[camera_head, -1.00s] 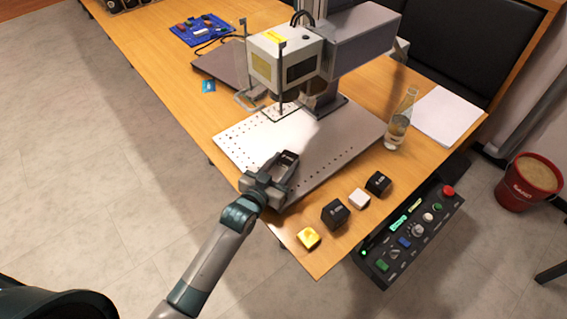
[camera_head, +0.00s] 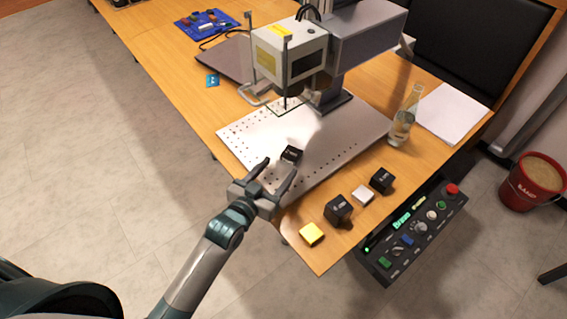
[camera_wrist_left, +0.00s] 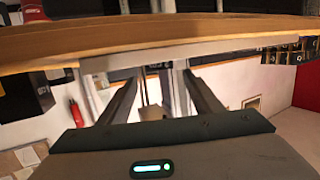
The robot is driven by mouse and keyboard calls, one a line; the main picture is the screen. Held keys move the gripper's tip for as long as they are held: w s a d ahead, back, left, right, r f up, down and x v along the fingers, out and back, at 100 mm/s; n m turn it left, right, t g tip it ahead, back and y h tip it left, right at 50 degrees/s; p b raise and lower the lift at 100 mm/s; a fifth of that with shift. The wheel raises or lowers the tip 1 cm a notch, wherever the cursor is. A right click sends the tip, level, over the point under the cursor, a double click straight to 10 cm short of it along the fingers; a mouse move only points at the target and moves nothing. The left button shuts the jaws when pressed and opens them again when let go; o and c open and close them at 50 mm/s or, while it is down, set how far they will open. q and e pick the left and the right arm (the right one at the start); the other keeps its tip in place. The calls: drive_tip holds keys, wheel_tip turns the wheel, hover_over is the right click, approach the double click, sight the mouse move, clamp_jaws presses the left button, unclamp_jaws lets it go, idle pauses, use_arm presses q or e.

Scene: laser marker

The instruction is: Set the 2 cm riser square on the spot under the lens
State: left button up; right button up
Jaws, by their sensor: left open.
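A small black block (camera_head: 291,155), its label too small to read, sits on the white perforated plate (camera_head: 345,128), nearer the front edge than the laser head (camera_head: 290,58). The lens underside and the spot beneath it are not clear to see. My left gripper (camera_head: 281,166) is open at the plate's front edge. Its spread fingers point at the block, which is just beyond the tips and looks apart from them. The open fingers also show in the left wrist view (camera_wrist_left: 160,78). My right gripper is not in view.
On the wood in front of the plate are a yellow block (camera_head: 312,234), two black blocks (camera_head: 338,208) (camera_head: 381,180) and a white block (camera_head: 363,195). A glass bottle (camera_head: 404,118) stands right of the plate. A control box (camera_head: 410,232) is along the table edge.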

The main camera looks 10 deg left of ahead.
use_arm(q)
drive_tip(key=v, duration=0.4)
drive_tip(key=shift+s, duration=0.1)
drive_tip(key=shift+s+a+r, duration=0.15)
drive_tip(key=shift+s+a, duration=0.1)
drive_tip(key=shift+s, duration=0.4)
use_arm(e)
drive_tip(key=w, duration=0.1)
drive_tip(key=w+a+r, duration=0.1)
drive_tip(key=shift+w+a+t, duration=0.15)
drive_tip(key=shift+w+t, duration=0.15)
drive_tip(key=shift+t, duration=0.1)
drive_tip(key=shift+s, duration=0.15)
